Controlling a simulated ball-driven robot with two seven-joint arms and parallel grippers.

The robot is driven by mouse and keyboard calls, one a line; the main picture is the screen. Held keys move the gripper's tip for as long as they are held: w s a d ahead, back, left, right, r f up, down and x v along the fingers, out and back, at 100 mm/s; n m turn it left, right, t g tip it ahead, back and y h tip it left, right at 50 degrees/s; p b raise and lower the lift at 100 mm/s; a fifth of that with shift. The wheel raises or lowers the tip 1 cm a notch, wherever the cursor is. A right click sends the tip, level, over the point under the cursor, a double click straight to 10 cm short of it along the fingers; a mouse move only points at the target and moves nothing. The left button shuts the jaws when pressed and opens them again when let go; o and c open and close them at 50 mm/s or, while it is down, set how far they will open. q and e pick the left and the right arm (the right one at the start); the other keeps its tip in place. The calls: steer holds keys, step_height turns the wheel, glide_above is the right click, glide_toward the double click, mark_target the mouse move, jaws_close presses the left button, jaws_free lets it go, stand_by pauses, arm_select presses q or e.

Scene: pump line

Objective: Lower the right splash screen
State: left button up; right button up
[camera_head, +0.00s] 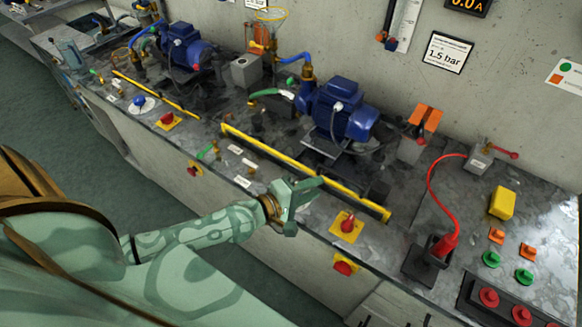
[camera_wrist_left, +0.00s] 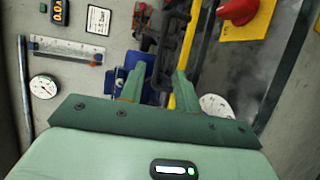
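The right splash screen (camera_head: 300,170) shows in the head view as a long yellow-edged strip with a dark lower band, in front of the right blue pump (camera_head: 345,112). My left gripper (camera_head: 303,194) is just on the near side of the strip, right of its middle. In the left wrist view, the two green fingers of my left gripper (camera_wrist_left: 159,84) stand apart. A yellow strip (camera_wrist_left: 189,45), likely the screen's edge, runs behind and beside the right finger; I cannot tell whether they touch. My right gripper is not in view.
A red knob on a yellow plate (camera_head: 347,226) sits just right of my gripper. The left yellow strip (camera_head: 155,94) lies before the left pump (camera_head: 185,45). A red cable (camera_head: 431,185) arches at the right. A red button (camera_head: 345,265) is on the bench front.

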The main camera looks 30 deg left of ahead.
arm_select(q)
steer(key=v, duration=0.6)
steer(key=shift+s, duration=0.2)
